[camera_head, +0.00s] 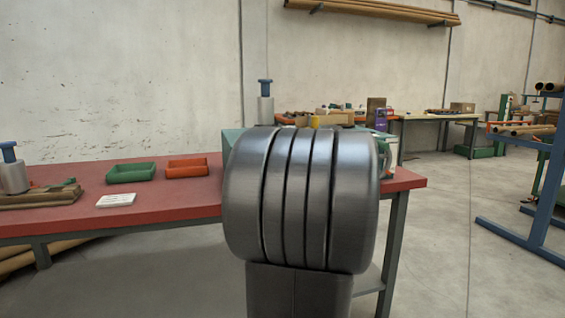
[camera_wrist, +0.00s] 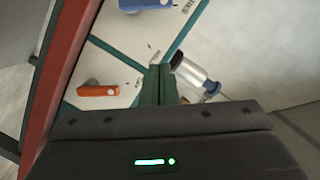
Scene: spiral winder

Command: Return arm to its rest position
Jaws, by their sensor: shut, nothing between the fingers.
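In the wrist view my gripper (camera_wrist: 159,70) shows its two dark green fingers pressed together, with nothing between them. They are over or near a white surface with teal edges (camera_wrist: 112,42); I cannot tell the height. A silver cylinder with a black end (camera_wrist: 197,76) lies just right of the fingertips in the picture, and I cannot tell whether they touch. The gripper is not visible in the head view, where a large dark ribbed metal part, apparently my arm (camera_head: 300,200), fills the middle and hides part of the table.
The red-topped table (camera_head: 150,213) holds a green tray (camera_head: 131,173), an orange tray (camera_head: 187,168) and a white block (camera_head: 116,200). The wrist view shows an orange-handled tool (camera_wrist: 97,90) and a blue one (camera_wrist: 133,5). A blue rack (camera_head: 545,190) stands right; floor between is clear.

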